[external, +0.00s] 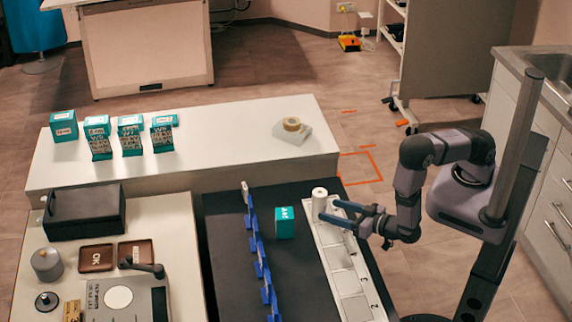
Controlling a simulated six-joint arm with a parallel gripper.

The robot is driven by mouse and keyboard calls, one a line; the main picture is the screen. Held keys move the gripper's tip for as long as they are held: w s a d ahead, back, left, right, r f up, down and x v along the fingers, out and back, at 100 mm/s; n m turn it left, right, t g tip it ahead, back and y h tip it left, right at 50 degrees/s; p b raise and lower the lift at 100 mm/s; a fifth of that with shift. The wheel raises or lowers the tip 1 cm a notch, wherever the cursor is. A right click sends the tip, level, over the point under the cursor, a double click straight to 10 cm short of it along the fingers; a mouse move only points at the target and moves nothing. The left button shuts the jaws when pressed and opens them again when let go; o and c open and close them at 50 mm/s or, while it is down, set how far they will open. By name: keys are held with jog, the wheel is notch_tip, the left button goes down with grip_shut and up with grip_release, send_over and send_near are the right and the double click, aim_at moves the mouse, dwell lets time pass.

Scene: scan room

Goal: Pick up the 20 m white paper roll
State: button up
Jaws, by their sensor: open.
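A white paper roll (319,200) stands upright at the far end of a white numbered strip (350,282) on the dark mat. No length marking can be read on it. My gripper (329,210) reaches in from the right with its two blue-grey fingers apart. The fingertips are right at the roll's right side; I cannot tell whether they touch it or reach around it. Nothing is visibly held.
A teal box (284,222) stands left of the roll, beside a row of blue dividers (258,250). A tan roll (291,124) lies on a pale pad on the white bench (230,150) behind. Several teal cartons (131,133) stand further left.

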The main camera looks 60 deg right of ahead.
aim_at(326, 197)
jog(key=shift+w+d+r+n+t, duration=0.15)
jog(key=shift+w+d+n+t, duration=0.2)
jog(key=shift+w, duration=0.55)
jog(key=shift+w+d+r+n+t, duration=0.1)
jog(key=shift+w+d+r+t, duration=0.15)
jog(key=shift+w+d, duration=0.5)
jog(key=shift+w+d+r+n+t, duration=0.1)
jog(key=shift+w+d+n+t, duration=0.25)
jog(key=shift+w, duration=0.65)
jog(key=shift+c, duration=0.7)
jog(key=c, duration=1.1)
